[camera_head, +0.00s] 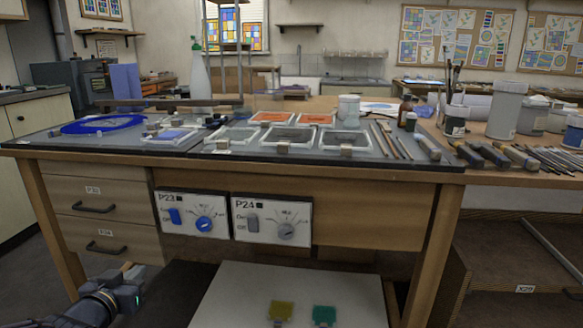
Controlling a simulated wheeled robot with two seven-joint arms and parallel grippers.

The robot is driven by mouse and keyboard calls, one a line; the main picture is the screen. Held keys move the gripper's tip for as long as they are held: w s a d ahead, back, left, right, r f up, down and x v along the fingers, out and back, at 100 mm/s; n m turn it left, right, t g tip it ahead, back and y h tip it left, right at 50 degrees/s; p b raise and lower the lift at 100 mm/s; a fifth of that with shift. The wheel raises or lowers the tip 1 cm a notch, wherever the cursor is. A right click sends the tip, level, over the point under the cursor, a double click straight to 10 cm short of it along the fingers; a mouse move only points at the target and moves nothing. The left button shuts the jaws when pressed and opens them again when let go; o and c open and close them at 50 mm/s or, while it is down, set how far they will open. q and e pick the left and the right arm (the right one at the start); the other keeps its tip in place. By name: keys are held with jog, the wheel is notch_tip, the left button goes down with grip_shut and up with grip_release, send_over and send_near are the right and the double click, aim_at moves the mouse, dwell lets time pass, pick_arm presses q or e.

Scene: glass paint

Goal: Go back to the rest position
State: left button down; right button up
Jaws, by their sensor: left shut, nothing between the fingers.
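My left gripper (136,272) shows at the bottom left, with its arm coming in from the lower left corner. It is shut and empty, low in front of the drawers and apart from them. Its fingertips are small and dark in this view. My right gripper is not in view. The wooden workbench (380,232) stands ahead, with its dark top (230,165) above the level of my left gripper.
Glass trays (293,138), a blue ring-shaped item (103,124), a spray bottle (198,70) and jars (507,110) stand on the bench. Control panels P23 (180,200) and P24 (255,233) face me. A white surface (230,300) below bears a yellow piece (281,310) and a green piece (324,314).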

pick_arm(q)
jog(key=s+d+f+g+h, duration=0.1)
jog(key=s+d+f+g, duration=0.15)
jog(key=s+d, duration=0.45)
jog(key=s+d+f+n+g+h, duration=0.1)
jog(key=s+d+g, duration=0.25)
jog(key=s, duration=0.65)
jog(key=s+d+f+g+h, duration=0.25)
jog(key=s+d, duration=0.25)
jog(key=s, duration=0.4)
notch_tip(320, 180, up, 30)
jog(key=g+p, duration=0.1)
jog(key=p, duration=2.8)
jog(key=shift+s+d, duration=0.2)
jog(key=shift+d, duration=0.15)
